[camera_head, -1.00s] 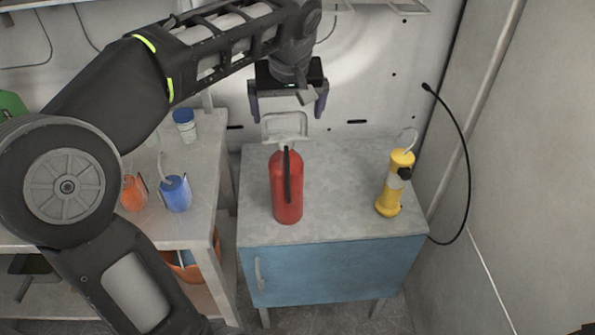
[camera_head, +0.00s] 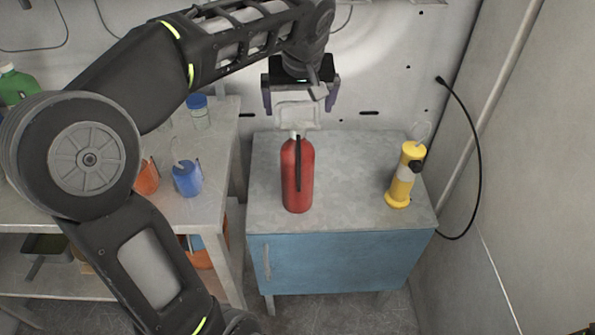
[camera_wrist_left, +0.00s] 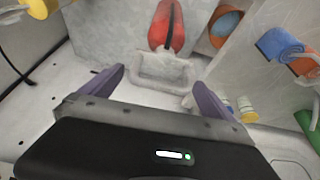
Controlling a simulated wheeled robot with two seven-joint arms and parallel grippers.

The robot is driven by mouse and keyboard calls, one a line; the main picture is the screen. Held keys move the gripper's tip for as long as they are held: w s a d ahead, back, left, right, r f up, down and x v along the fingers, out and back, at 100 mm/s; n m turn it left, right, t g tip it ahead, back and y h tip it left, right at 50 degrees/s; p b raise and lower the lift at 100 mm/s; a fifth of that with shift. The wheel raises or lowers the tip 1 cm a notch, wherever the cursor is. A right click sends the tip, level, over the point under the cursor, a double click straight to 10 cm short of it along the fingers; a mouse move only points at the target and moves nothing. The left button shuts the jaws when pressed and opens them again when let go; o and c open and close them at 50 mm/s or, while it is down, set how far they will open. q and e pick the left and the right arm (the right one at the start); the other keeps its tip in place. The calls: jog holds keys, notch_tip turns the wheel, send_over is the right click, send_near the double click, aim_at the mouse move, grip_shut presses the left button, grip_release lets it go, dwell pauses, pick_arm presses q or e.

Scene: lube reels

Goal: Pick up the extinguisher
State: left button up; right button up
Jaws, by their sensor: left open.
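The red extinguisher (camera_head: 297,178) stands upright on the grey top of a blue cabinet, with a black hose down its front and a pale handle (camera_head: 297,115) at its top. My left gripper (camera_head: 300,108) is open above and behind the extinguisher, its fingers on either side of the handle in the head view. In the left wrist view the pale handle (camera_wrist_left: 165,72) lies just beyond and between the two purple fingers (camera_wrist_left: 158,88), with the red body (camera_wrist_left: 168,27) further off. I see no grip on it. My right gripper is not in view.
A yellow tool (camera_head: 403,177) stands on the right of the cabinet (camera_head: 340,262). A grey workbench (camera_head: 215,190) at the left holds a blue can (camera_head: 187,179) and an orange can. A black cable hangs on the wall at right. The cabinet top between extinguisher and yellow tool is clear.

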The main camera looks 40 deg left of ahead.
aim_at(297, 124)
pick_arm(q)
jog(key=shift+p+x, duration=0.55)
jog(key=shift+x, duration=2.05)
jog(key=shift+a, duration=0.1)
jog(key=c, duration=1.8)
jog(key=shift+r, duration=0.15)
jog(key=shift+c, duration=0.2)
jog(key=shift+r, duration=0.1)
jog(key=shift+w+r, duration=0.1)
jog(key=shift+r, duration=0.5)
notch_tip(297, 124, up, 9)
jog(key=shift+f, duration=0.2)
